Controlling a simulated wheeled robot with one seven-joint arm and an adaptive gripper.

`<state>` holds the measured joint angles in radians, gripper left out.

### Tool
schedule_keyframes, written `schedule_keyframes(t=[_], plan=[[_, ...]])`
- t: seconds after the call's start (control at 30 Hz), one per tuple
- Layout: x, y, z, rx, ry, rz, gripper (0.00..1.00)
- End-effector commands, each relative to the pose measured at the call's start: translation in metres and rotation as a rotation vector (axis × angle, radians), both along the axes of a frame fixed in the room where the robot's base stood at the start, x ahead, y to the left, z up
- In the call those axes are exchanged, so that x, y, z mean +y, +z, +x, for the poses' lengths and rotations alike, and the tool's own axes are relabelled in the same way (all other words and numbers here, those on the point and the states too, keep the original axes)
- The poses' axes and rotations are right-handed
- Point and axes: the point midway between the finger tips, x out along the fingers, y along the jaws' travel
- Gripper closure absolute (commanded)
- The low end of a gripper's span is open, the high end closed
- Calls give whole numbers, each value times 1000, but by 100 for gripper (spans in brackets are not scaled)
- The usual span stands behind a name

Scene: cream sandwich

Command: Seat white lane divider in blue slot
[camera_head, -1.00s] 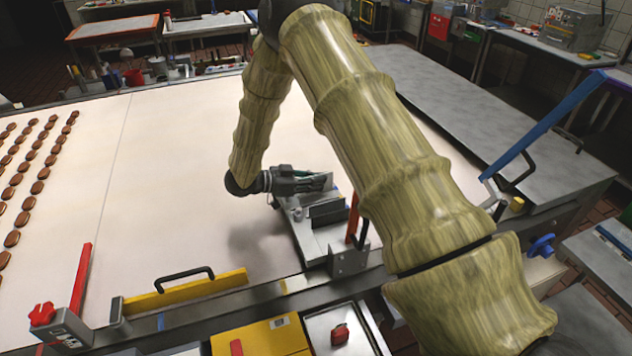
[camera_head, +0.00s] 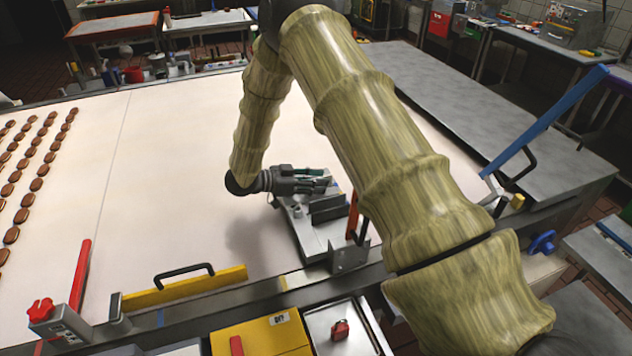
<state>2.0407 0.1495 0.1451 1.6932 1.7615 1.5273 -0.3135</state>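My gripper (camera_head: 318,183) is low over the right part of the pale work surface (camera_head: 180,190), at the far end of a grey metal fixture (camera_head: 312,238) with dark upright plates. Its fingers point right. They are small and overlap the fixture, so I cannot tell whether they are open or shut, or hold anything. A small dark green piece (camera_head: 308,171) shows beside the fingers. I cannot make out a white lane divider. I cannot pick out a blue slot; a long blue bar (camera_head: 545,125) slants up at the right edge.
Rows of brown biscuits (camera_head: 36,184) lie at the left. A yellow guard with a black handle (camera_head: 185,290) and a red lever (camera_head: 80,275) line the front edge. A red upright piece (camera_head: 352,215) stands by the fixture. The surface's middle is clear.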

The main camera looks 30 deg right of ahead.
Motion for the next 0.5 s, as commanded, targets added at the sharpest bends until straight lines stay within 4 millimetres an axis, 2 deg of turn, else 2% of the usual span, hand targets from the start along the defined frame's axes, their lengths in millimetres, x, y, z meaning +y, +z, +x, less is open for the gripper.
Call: schedule_keyframes(t=[0.27, 0.5], plan=[[8, 2, 2, 0, 1, 1, 70], [43, 13, 11, -1, 2, 1, 70]])
